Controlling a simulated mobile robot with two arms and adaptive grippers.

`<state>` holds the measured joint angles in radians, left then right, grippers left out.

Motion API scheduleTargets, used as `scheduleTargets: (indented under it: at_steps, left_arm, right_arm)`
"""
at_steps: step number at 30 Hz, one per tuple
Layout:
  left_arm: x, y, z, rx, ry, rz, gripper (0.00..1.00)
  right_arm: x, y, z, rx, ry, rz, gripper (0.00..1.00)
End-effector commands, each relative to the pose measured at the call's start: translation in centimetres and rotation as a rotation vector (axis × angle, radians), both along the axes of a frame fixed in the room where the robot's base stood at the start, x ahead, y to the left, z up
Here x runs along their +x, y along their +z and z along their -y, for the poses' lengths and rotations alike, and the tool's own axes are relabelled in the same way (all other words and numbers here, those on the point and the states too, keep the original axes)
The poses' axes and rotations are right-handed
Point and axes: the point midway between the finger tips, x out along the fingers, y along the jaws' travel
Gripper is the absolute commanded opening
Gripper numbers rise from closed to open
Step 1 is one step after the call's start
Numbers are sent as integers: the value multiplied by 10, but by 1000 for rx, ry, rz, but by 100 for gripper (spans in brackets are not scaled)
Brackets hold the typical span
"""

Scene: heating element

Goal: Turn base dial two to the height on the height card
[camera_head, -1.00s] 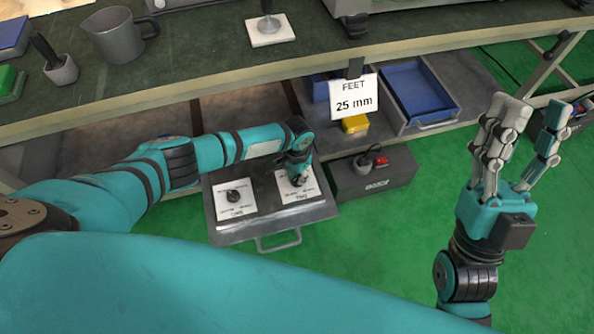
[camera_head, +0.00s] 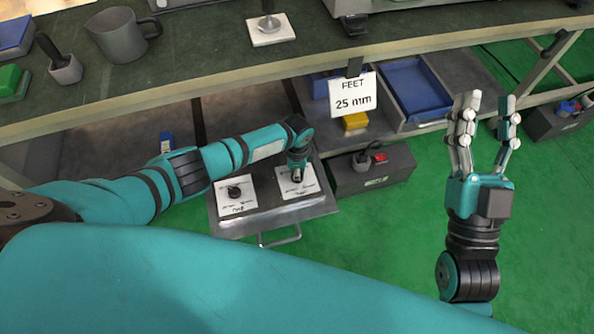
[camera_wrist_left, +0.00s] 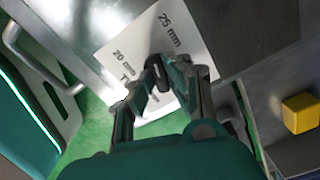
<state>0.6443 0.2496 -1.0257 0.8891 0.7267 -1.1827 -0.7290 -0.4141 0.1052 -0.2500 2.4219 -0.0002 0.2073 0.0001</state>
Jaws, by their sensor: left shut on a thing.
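The height card (camera_head: 352,95) hangs from the bench edge and reads "FEET 25 mm". Below it, a grey metal base (camera_head: 262,222) carries two white dial plates. The right dial plate (camera_head: 285,187) is under my left gripper (camera_head: 297,174). In the left wrist view, my left gripper (camera_wrist_left: 160,75) is shut on the dark dial knob (camera_wrist_left: 157,70). That plate (camera_wrist_left: 187,42) shows "25 mm" and "20 mm"; its name is mostly hidden, and the knob's exact setting is unclear. The left dial plate (camera_head: 237,207) has a free black knob (camera_head: 234,191). My right gripper (camera_head: 488,112) is open and empty.
A black box (camera_head: 372,172) with a red switch stands right of the base. A blue tray (camera_head: 418,90) and a yellow block (camera_head: 355,121) lie on the lower shelf. The bench (camera_head: 205,50) overhangs behind. Green floor is clear around my right gripper.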

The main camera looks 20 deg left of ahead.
Motion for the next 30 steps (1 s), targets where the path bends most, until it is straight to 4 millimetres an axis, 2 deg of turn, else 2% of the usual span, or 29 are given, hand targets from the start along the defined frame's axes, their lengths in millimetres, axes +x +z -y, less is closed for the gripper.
scheduleTargets:
  at_steps: [6,15,30]
  left_arm:
    - [-3,-4,1,-1,-192,-5,0]
    - [-4,-5,1,0,-384,-6,0]
    - [-5,-5,1,0,-481,-8,0]
  right_arm:
    - [0,-1,0,-1,0,-2,38]
    - [-1,0,0,2,0,9,38]
    - [-3,2,1,7,0,23,38]
